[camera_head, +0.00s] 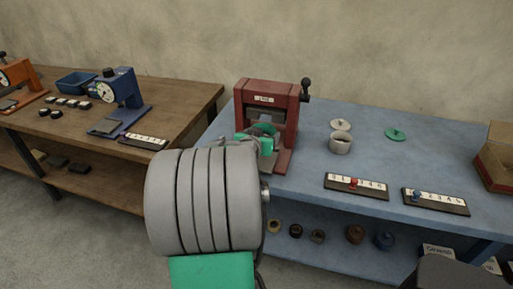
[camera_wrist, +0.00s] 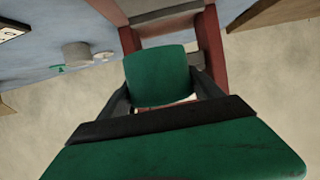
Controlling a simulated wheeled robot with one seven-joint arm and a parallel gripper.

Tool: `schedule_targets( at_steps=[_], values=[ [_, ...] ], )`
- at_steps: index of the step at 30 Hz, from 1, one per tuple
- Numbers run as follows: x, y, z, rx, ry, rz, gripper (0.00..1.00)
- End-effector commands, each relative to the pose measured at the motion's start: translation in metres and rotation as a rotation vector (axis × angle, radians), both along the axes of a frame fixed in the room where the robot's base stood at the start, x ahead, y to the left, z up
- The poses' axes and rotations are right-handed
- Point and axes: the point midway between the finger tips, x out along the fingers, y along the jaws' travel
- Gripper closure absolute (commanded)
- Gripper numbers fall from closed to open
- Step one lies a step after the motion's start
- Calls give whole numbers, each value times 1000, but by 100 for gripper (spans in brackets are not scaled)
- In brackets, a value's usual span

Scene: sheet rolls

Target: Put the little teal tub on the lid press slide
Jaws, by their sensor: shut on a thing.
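The red lid press (camera_head: 270,97) stands on the blue bench with a black side knob. My gripper (camera_head: 263,136) reaches into its front opening from the near side; my arm hides much of its base. In the wrist view my gripper (camera_wrist: 160,92) is shut on the little teal tub (camera_wrist: 158,72), one dark finger on each side. The tub is between the press's red posts. In the head view the tub is hard to tell from my green gripper parts. The slide is mostly hidden, so I cannot tell whether the tub touches it.
A pale tub (camera_head: 340,143), a pale lid (camera_head: 341,125) and a teal lid (camera_head: 396,134) are on the bench to the right. Two number boards, with a red peg (camera_head: 353,184) and a blue peg (camera_head: 416,195), lie near its front edge. A cardboard box (camera_head: 496,160) is far right.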

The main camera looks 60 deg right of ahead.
Motion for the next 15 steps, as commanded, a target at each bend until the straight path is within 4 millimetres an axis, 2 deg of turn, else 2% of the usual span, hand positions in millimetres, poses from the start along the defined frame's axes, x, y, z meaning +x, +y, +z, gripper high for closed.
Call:
schedule_targets(
  at_steps=[3,6,11,15],
  values=[
    [18,-14,-29,5,3,2,65],
    [29,-24,-45,1,1,1,65],
    [39,-33,-61,1,1,0,65],
    [38,-33,-84,2,2,1,65]
  ],
)
